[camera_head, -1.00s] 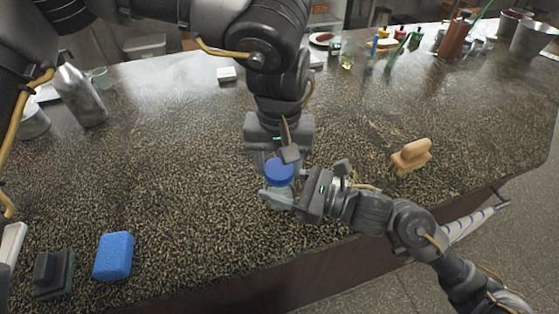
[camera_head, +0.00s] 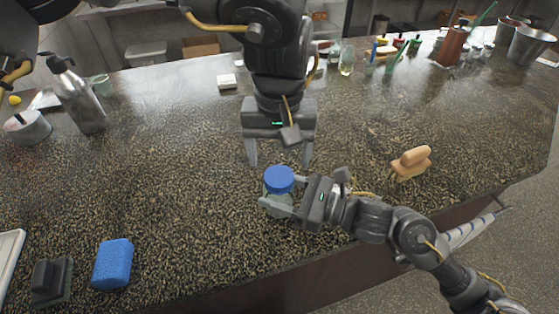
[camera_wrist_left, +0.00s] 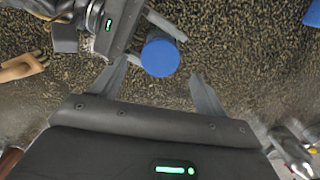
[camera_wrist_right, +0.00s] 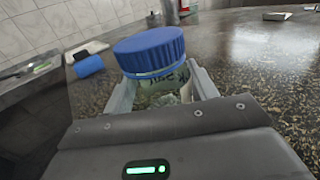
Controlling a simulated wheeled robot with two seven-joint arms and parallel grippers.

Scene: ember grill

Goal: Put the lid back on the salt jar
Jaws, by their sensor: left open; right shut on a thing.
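The salt jar (camera_wrist_right: 165,92) is clear glass with a printed label and stands upright near the counter's front edge. Its blue lid (camera_head: 279,179) sits on top of the jar and looks level in the right wrist view (camera_wrist_right: 150,50). My right gripper (camera_head: 272,200) is shut around the jar's body from the right side. My left gripper (camera_head: 279,160) is open and empty, above and behind the lid. In the left wrist view, the lid (camera_wrist_left: 160,57) shows beyond the open fingers, apart from them. Whether the lid is fully tightened cannot be seen.
A blue sponge (camera_head: 113,263) and a dark block (camera_head: 51,279) lie at the front left. A metal bottle (camera_head: 79,98) stands at the back left. The counter around the jar is clear.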

